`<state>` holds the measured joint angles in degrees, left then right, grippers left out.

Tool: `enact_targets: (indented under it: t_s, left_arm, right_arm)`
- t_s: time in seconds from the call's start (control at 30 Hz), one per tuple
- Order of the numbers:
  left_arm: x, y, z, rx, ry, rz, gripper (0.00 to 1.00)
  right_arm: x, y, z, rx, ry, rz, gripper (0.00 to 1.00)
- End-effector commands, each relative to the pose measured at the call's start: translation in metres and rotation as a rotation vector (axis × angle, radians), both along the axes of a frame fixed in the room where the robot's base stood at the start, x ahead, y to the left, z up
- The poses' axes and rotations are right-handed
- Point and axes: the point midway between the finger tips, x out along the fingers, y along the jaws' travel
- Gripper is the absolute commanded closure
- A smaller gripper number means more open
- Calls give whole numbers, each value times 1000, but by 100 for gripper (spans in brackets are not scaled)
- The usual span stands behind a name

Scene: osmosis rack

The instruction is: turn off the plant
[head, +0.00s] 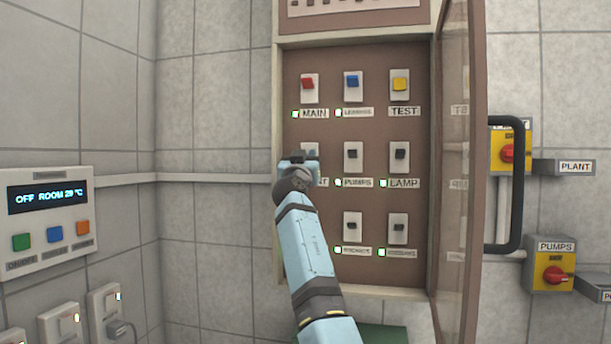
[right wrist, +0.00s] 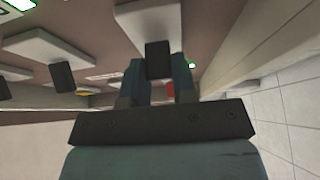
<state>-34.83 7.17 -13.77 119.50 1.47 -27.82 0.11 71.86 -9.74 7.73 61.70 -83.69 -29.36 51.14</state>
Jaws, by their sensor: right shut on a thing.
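The open breaker panel (head: 370,120) has rows of switches on white plates. My right gripper (head: 298,163) is at the leftmost switch of the middle row and mostly hides it; only the end of its label, a "T", shows. In the right wrist view, my right gripper (right wrist: 157,82) has its fingers on both sides of a black switch lever (right wrist: 157,58) on a white plate, shut on it. A yellow box with a red rotary knob (head: 507,153) beside a PLANT sign (head: 576,167) is on the wall at right, partly behind the door handle. My left gripper is not in view.
The glass panel door (head: 455,200) stands open at right, with a dark handle (head: 518,185). The PUMPS switch (head: 332,157) is close to the right of my gripper. A room-temperature controller (head: 48,220) and wall switches are at lower left.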

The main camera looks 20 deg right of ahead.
Motion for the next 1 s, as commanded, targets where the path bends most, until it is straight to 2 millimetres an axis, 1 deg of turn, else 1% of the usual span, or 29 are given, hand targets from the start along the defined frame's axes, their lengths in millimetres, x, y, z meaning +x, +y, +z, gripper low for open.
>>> enact_targets:
  t_s: [0.03,0.2,0.4,0.43,0.53,0.87,1.0]
  left_arm:
    - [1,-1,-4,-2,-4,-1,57]
    - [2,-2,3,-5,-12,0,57]
    - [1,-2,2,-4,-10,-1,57]
    - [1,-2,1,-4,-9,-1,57]
    - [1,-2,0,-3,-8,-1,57]
    - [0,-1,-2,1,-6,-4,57]
    - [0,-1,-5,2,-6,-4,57]
  right_arm:
    - [-1,-1,-1,-6,-8,-1,98]
    - [0,-1,1,-10,-14,-1,98]
    - [0,-1,1,-9,-12,-1,98]
    - [0,-1,1,-9,-12,-1,72]
    - [0,-1,0,-9,-12,-1,49]
    - [-1,1,-3,-8,-10,0,49]
    - [-12,9,-11,-7,-12,1,49]
